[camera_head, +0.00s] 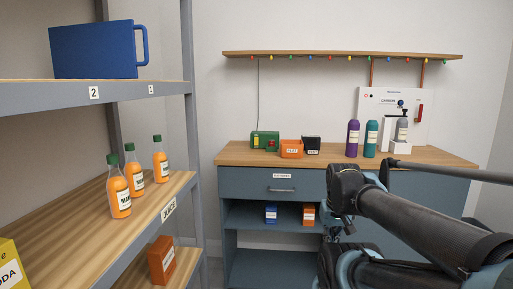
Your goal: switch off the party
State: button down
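A string of small coloured bulbs (333,57) runs along the front edge of the wooden wall shelf (440,55). A thin dark cord (258,95) hangs from the shelf's left part down to a green box (268,140) at the back left of the counter. The box has a yellow part and small markings too small to read. I cannot tell any switch on it for sure. A white panel (375,95) with a red part stands at the counter's back right. My arm crosses the right foreground; my gripper's fingertips do not show.
An orange bin (291,149) and a black bin (311,145) stand beside the green box. A purple bottle (353,140) and a teal bottle (371,140) stand on the counter (240,155). Shelving (180,185) with orange juice bottles and a blue crate (93,50) fills the left.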

aim_at(256, 141)
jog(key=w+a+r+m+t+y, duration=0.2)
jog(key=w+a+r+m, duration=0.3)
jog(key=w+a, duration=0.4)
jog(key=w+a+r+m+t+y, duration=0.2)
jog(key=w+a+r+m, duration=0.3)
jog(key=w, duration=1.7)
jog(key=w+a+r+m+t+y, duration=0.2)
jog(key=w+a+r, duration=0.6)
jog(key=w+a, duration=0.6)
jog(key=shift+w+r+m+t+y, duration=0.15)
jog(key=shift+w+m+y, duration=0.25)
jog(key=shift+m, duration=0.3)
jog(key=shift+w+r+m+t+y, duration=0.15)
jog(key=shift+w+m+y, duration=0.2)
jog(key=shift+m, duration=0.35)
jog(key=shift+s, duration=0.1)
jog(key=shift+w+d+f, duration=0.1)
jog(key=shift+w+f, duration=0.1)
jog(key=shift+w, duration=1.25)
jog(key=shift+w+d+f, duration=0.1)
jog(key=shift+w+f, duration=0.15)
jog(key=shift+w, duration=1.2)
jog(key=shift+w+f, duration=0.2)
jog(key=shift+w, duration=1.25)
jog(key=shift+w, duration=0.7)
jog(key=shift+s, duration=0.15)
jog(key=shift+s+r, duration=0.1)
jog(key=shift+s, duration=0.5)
